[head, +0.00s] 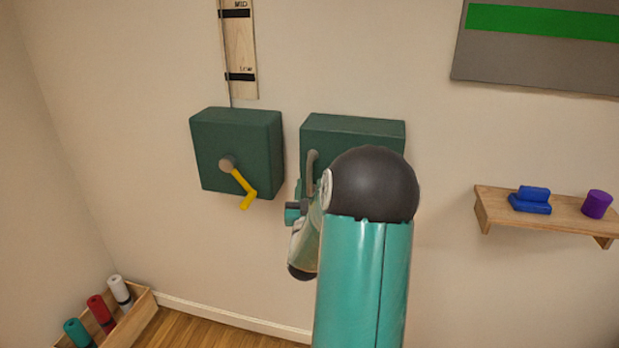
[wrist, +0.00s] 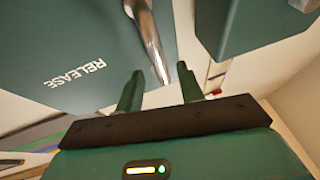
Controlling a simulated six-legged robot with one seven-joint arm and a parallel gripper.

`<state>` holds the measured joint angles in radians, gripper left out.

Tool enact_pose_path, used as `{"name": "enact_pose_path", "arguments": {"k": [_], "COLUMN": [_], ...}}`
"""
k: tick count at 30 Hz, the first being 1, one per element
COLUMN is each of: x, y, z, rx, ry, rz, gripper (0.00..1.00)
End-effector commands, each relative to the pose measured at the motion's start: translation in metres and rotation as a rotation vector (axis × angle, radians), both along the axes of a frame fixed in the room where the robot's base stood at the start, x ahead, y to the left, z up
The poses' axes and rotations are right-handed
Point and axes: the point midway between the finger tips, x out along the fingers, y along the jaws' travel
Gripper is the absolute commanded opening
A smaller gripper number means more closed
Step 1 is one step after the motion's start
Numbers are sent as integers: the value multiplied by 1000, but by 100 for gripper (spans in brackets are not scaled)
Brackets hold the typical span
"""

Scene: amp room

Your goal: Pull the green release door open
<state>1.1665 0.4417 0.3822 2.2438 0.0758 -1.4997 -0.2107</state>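The green release door is the front of the right-hand dark green box (head: 345,128) on the wall. In the wrist view its face (wrist: 60,40) carries the word RELEASE. A grey metal bar handle (head: 311,166) stands on the door; it also shows in the wrist view (wrist: 147,35). My gripper (wrist: 160,70) is open, one green finger on each side of the handle's near end in that view. I cannot tell whether either finger touches the handle. In the head view my gripper (head: 296,208) is small beside the box's lower left, and my arm hides much of the door.
A second green box (head: 215,135) with a yellow crank (head: 242,186) hangs close to the left. A marked wooden strip (head: 240,50) is above it. A shelf (head: 550,212) with blue and purple objects is at right. A wooden crate (head: 140,312) with rolls stands lower left.

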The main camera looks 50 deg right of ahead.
Motion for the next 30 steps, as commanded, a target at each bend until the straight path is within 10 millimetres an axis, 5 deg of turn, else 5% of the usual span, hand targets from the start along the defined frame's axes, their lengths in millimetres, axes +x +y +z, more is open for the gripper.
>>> {"name": "enact_pose_path", "arguments": {"k": [7, 17, 24, 30], "x": [18, 22, 21, 21], "y": [-27, -31, -31, -31], "z": [13, 16, 16, 16], "rx": [-1, 0, 0, -1], "ry": [1, 2, 2, 1], "rz": [0, 1, 1, 1], "gripper": [38, 38, 0, 0]}}
